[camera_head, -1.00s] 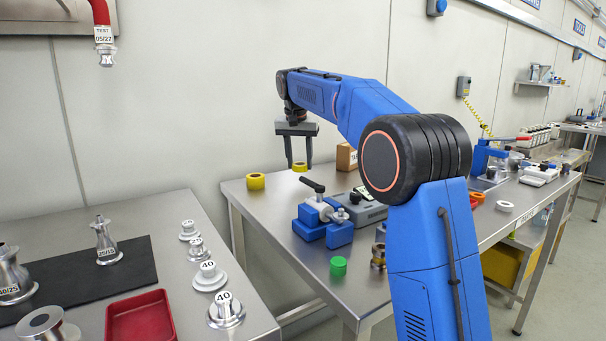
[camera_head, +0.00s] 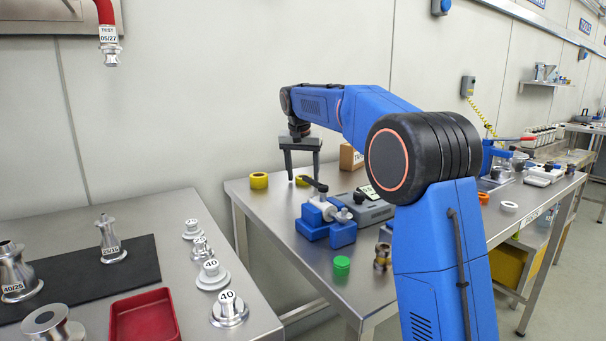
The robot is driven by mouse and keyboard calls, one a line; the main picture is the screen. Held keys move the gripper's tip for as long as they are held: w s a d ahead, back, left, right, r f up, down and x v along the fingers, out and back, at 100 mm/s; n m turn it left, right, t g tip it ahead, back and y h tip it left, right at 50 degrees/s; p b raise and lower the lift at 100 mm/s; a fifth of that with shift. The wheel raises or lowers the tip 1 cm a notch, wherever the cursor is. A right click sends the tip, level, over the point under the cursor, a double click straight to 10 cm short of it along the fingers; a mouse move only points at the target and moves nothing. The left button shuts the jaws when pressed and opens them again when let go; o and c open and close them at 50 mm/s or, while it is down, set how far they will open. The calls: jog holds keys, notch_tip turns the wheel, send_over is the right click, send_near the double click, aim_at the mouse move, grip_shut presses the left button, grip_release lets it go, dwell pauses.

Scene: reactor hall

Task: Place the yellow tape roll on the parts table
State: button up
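My gripper (camera_head: 303,177) points down over the back of the right-hand steel table (camera_head: 284,228).
A blue vise (camera_head: 325,222) with a black handle stands just in front of my gripper. The left table holds metal flanges and a red tray (camera_head: 145,318).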

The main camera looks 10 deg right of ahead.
jog(key=shift+r, duration=0.1)
jog(key=v, duration=1.2)
jog(key=shift+s, duration=0.1)
